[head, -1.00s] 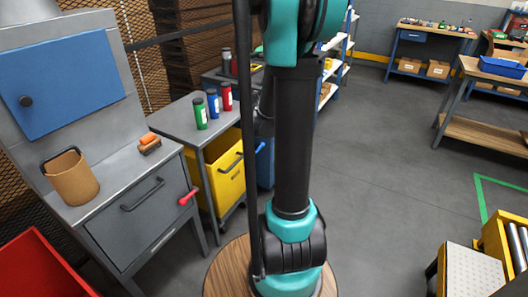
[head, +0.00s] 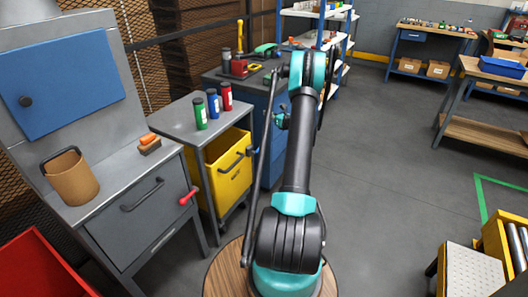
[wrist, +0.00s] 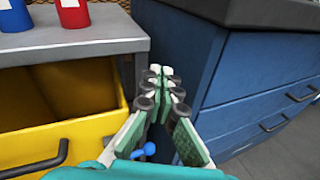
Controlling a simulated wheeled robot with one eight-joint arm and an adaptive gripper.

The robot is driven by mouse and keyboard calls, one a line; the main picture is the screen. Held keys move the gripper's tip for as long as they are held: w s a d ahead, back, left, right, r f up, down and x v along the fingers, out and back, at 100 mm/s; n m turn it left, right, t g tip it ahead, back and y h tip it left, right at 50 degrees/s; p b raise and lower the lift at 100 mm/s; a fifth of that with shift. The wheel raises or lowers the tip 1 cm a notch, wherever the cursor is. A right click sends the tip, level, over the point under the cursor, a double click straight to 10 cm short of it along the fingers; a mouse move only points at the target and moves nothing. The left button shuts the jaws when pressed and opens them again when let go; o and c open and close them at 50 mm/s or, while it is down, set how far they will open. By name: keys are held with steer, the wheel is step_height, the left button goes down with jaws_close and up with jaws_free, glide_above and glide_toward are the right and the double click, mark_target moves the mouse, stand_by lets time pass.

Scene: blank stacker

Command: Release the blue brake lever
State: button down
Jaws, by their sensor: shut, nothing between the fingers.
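The blue brake lever (head: 253,149) is small and sticks out at the right side of the grey cart with the yellow drawer. Its rounded blue end also shows in the wrist view (wrist: 146,150), low in the gap between the finger bases. My gripper (wrist: 164,76) is shut and empty, its fingertips together. In the head view my gripper (head: 281,121) is small and partly hidden by my arm, to the right of and above the lever. I cannot tell whether it touches the lever. The lever's mount is hidden.
The grey cart (head: 180,108) carries green, blue and red bottles and holds a yellow drawer (head: 229,170). A blue cabinet (wrist: 245,85) stands close on the right. A red lever (head: 188,195) sits on the left grey cabinet. Open floor (head: 400,150) lies to the right.

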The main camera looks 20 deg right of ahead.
steer(key=s+d+f+n+g+y, duration=0.1)
steer(key=s+f+n+g, duration=0.1)
steer(key=f, duration=0.9)
steer(key=s+d+f+n+g, duration=0.2)
steer(key=s+f+n, duration=0.3)
steer(key=f, duration=0.6)
steer(key=shift+s+d+f+g+y, duration=0.3)
steer(key=shift+g+y, duration=0.1)
steer(key=shift+g, duration=0.4)
steer(key=w+a+f, duration=0.1)
steer(key=w+a, duration=0.4)
steer(key=w, duration=0.2)
steer(key=shift+w+a, duration=0.3)
steer(key=shift+a, duration=0.05)
